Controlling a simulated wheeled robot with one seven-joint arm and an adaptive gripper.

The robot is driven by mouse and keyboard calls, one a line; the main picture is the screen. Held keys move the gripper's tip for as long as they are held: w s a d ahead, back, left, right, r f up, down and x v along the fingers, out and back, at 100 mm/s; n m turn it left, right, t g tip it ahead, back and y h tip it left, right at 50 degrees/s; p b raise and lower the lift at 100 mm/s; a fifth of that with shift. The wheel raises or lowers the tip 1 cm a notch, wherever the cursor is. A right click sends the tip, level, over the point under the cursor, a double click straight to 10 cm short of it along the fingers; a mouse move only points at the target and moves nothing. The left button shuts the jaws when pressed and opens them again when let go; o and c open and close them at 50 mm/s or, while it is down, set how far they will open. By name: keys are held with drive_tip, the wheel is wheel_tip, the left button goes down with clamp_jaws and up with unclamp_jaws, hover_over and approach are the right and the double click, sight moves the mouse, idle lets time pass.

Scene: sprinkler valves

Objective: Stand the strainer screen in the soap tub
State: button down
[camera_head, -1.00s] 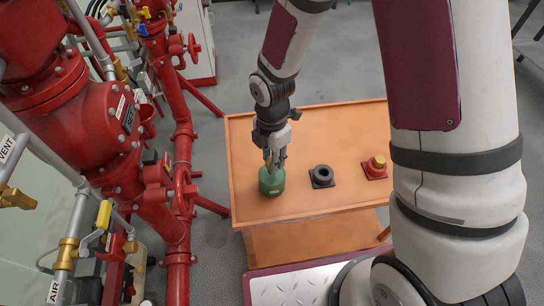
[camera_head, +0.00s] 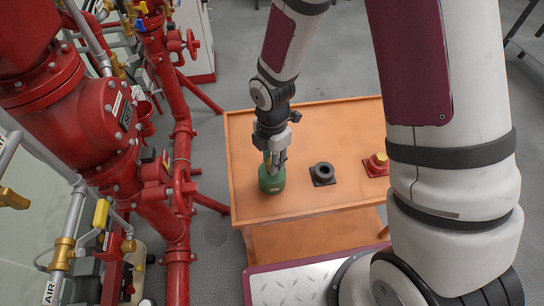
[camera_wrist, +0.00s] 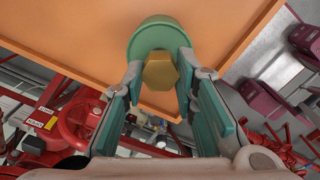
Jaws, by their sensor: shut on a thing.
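The green soap tub (camera_head: 271,184) stands near the left front of the orange table; its rim also shows in the wrist view (camera_wrist: 150,27). My gripper (camera_head: 275,163) points down at the tub's mouth. In the wrist view my gripper (camera_wrist: 160,72) is shut on a brass hexagonal piece (camera_wrist: 160,72), which appears to be the end of the strainer screen. The rest of the screen is hidden behind this piece and by the tub. I cannot tell whether it touches the tub's floor.
The orange table (camera_head: 310,130) has clear room behind the tub. A black ring on a square base (camera_head: 322,174) and a red fitting with a brass top (camera_head: 377,164) stand to the right. Red pipework (camera_head: 178,220) rises to the left of the table.

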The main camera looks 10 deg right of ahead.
drive_tip(key=shift+f+b, duration=0.35)
drive_tip(key=shift+f, duration=0.55)
drive_tip(key=c, duration=1.2)
unclamp_jaws()
drive_tip(key=shift+r+p, duration=1.9)
drive_tip(key=shift+r, duration=2.15)
